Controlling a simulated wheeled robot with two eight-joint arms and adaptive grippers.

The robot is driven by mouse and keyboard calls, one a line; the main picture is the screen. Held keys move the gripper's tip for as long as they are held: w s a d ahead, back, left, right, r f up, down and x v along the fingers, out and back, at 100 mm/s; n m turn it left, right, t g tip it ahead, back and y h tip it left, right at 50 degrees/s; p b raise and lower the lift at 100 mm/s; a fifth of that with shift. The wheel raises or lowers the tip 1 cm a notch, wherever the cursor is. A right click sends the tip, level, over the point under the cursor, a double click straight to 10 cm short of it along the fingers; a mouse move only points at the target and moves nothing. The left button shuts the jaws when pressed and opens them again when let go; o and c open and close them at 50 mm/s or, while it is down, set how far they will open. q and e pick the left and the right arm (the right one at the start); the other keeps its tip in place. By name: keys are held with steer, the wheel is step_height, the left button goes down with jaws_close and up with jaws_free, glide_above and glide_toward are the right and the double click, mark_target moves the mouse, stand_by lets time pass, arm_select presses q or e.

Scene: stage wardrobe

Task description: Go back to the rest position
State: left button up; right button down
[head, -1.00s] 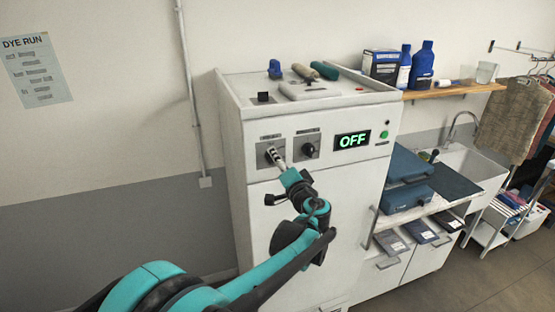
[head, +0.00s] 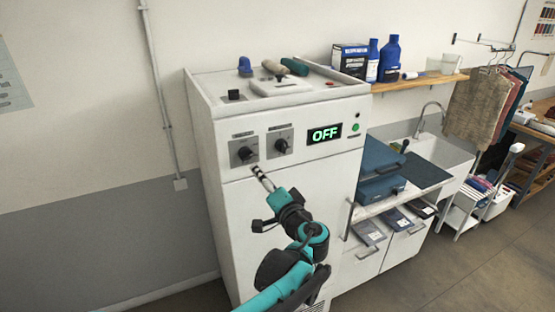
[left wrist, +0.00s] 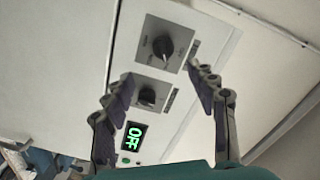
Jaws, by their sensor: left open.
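The white machine (head: 275,195) stands in the middle of the head view, with two dark knobs on grey plates and a display (head: 324,134) reading OFF in green. The left knob (head: 244,153) and right knob (head: 281,146) also show in the left wrist view (left wrist: 163,47), (left wrist: 147,97). My left gripper (head: 257,170) is in front of the machine, just below the left knob in the head view. In the left wrist view its fingers (left wrist: 160,82) are spread and empty, with the knobs visible between them and apart from them. My right gripper is not in view.
Rollers and a blue object (head: 245,66) lie on the machine's top. To the right are a shelf (head: 425,82) with bottles, a low cabinet (head: 385,262), a sink (head: 440,152) and hanging garments (head: 478,105). The floor (head: 460,270) at the lower right is clear.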

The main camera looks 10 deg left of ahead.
arm_select(q)
steer(key=s+a+f+n+g+h+b, duration=0.1)
steer(key=s+a+f+g+b, duration=0.1)
steer(key=s+a+f+b, duration=0.3)
steer(key=s+a+f+n+g+h+b, duration=0.1)
steer(key=s+f+g+b, duration=0.15)
steer(key=f, duration=0.55)
steer(key=s+a+f+g+h+b, duration=0.1)
steer(key=s+a+f+b, duration=0.1)
steer(key=s+a+f, duration=0.3)
steer(key=s+d+f+n+g+h+b, duration=0.1)
steer(key=s+d+f+h+b, duration=0.2)
steer(key=f, duration=0.7)
steer(key=s+d+f+n+g+h+b, duration=0.1)
steer(key=s+d+f+h+b, duration=0.3)
steer(key=s+f+b, duration=0.4)
steer(key=s+f+n, duration=0.1)
steer(key=s+f, duration=0.2)
steer(key=shift+s+f, duration=0.2)
steer(key=shift+s, duration=0.15)
